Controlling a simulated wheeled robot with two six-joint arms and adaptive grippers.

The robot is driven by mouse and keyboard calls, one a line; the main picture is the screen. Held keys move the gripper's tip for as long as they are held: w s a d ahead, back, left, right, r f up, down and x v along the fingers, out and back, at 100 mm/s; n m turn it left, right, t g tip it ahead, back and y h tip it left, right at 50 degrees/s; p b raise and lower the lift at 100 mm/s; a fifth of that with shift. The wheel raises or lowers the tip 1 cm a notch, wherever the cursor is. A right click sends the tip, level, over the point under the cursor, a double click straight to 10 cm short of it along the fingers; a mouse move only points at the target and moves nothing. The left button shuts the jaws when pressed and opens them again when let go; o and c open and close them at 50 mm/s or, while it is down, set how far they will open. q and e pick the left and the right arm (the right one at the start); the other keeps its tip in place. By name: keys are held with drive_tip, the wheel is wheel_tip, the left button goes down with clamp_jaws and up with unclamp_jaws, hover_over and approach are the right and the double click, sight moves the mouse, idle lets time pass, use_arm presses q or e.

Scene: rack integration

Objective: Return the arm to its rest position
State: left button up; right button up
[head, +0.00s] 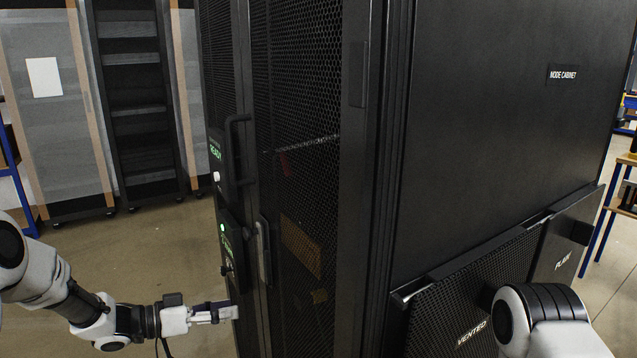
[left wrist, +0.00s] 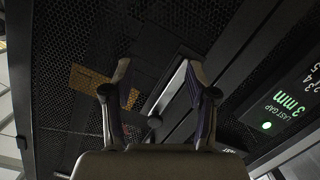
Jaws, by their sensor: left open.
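My left arm comes in from the left in the head view. My left gripper (head: 228,312) is low in front of the black cabinet's (head: 480,120) mesh door (head: 305,110), close to its lower edge area. In the left wrist view the two fingers of the left gripper (left wrist: 157,75) are spread apart with nothing held between them. A silver door handle (left wrist: 172,92) shows behind the fingers; whether they touch it I cannot tell. It also shows in the head view (head: 263,250), above the gripper. Part of my right arm shows at the lower right; its gripper is out of view.
A panel marked READY (head: 216,150) and a curved black handle (head: 238,150) are on the cabinet front. A display with a green light (left wrist: 267,126) sits beside the door. A vented panel (head: 470,300) leans along the cabinet side. Open floor (head: 130,255) lies left.

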use_arm(q)
drive_tip(key=s+d+f+n+g+y, duration=0.1)
drive_tip(key=s+d+f+n+y, duration=0.2)
drive_tip(key=s+f, duration=0.5)
drive_tip(key=s+d+f+n+y, duration=0.25)
drive_tip(key=s+f+n, duration=0.2)
drive_tip(key=f, duration=0.85)
drive_tip(key=s+a+f+g+y, duration=0.1)
drive_tip(key=s+f+y, duration=0.15)
drive_tip(key=s, duration=0.35)
drive_tip(key=s+a+f+g+y, duration=0.1)
drive_tip(key=s+f+g, duration=0.1)
drive_tip(key=s+f, duration=0.35)
drive_tip(key=s+a+g+y, duration=0.2)
drive_tip(key=s+a, duration=0.1)
drive_tip(key=s, duration=0.4)
drive_tip(key=s+a+g+y, duration=0.1)
drive_tip(key=s+a+y, duration=0.2)
drive_tip(key=s, duration=0.4)
drive_tip(key=shift+a+r+g, duration=0.4)
drive_tip(key=shift+r, duration=0.05)
